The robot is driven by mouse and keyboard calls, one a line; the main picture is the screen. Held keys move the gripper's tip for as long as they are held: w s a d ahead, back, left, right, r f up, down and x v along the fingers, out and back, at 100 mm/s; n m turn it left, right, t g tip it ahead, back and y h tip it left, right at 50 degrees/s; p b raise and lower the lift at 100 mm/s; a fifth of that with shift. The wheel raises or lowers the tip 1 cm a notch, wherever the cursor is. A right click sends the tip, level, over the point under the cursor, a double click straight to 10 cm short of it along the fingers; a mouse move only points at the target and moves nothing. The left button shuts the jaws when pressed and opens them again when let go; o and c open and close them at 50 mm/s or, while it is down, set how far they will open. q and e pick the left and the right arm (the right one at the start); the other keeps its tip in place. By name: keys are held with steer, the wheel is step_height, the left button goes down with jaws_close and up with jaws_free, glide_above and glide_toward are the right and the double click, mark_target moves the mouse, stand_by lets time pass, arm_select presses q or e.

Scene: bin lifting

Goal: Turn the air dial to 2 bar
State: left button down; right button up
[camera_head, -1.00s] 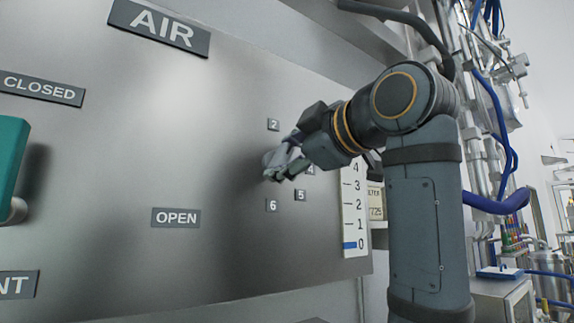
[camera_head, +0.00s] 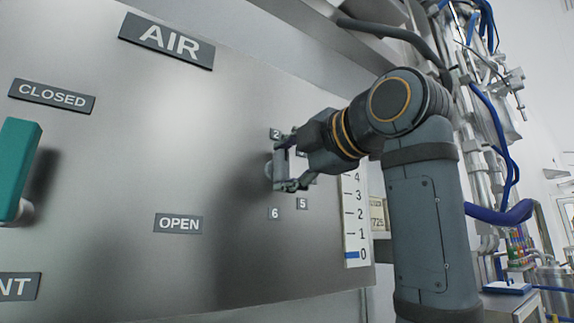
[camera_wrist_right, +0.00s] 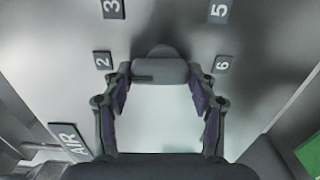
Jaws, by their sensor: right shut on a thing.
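The air dial is a grey knob (camera_wrist_right: 160,70) on the steel panel, between the fingers of my right gripper (camera_wrist_right: 161,88) in the right wrist view. The gripper is shut on it. Number plates 2 (camera_wrist_right: 103,60), 3 (camera_wrist_right: 112,8), 5 (camera_wrist_right: 220,11) and 6 (camera_wrist_right: 222,64) surround the knob. In the head view my right gripper (camera_head: 284,164) is against the panel, one finger above the other, and hides most of the dial. I cannot tell which number the dial points at. My left gripper is not in view.
The panel carries an AIR sign (camera_head: 167,41), a CLOSED plate (camera_head: 52,96), an OPEN plate (camera_head: 179,223) and a teal handle (camera_head: 18,168). A vertical scale (camera_head: 355,215) shows a blue bar at 0. Pipes and blue hoses (camera_head: 500,212) stand at the right.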

stand_by(0.3)
steer(key=o, duration=1.1)
steer(key=shift+o, duration=0.2)
steer(key=v, duration=1.2)
